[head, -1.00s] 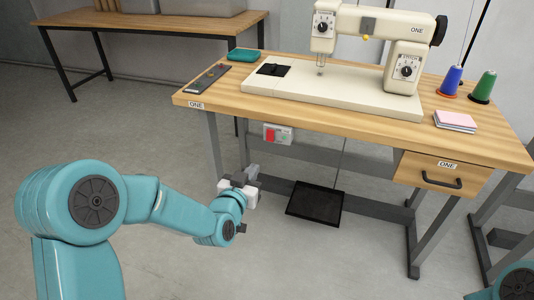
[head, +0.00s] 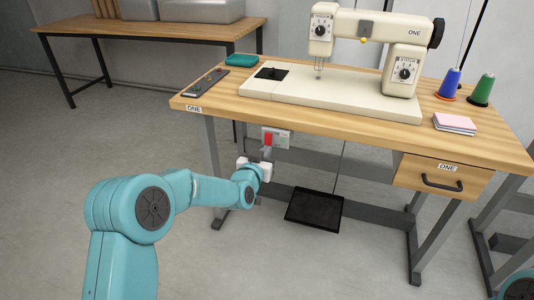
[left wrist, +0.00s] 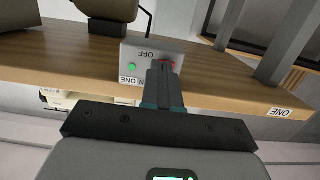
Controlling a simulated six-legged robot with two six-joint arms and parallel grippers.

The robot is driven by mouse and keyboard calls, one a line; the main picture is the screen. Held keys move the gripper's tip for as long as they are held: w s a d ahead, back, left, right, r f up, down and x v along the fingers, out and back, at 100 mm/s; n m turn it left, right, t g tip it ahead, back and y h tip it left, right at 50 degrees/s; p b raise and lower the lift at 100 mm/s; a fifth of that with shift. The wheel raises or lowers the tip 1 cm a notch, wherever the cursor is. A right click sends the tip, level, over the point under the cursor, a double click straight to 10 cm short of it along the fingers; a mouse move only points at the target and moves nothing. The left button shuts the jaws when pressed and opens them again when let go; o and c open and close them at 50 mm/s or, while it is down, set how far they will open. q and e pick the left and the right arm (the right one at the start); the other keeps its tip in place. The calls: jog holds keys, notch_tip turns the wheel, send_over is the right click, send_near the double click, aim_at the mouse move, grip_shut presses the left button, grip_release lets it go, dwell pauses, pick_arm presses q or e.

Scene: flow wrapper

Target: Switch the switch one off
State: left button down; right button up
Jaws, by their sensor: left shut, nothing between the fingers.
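The switch one box (head: 284,140) is a small grey box under the front edge of the sewing table, with a red button (head: 268,139) at its left. My left gripper (head: 266,152) is shut and empty, just below and in front of the red button. My right gripper is out of view.
The table (head: 340,122) labelled ONE carries a cream sewing machine (head: 330,95), thread cones and a dark control strip (head: 205,83). A drawer (head: 440,175) hangs at the right. A black pedal (head: 314,207) lies below. Open floor lies left of the table.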

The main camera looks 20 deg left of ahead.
pick_arm(q)
jog(key=shift+w+f, duration=0.1)
jog(key=shift+w, duration=0.75)
jog(key=shift+w+t+b, duration=0.25)
jog(key=shift+t+b, duration=0.05)
jog(key=shift+b, duration=0.7)
jog(key=shift+f, duration=0.15)
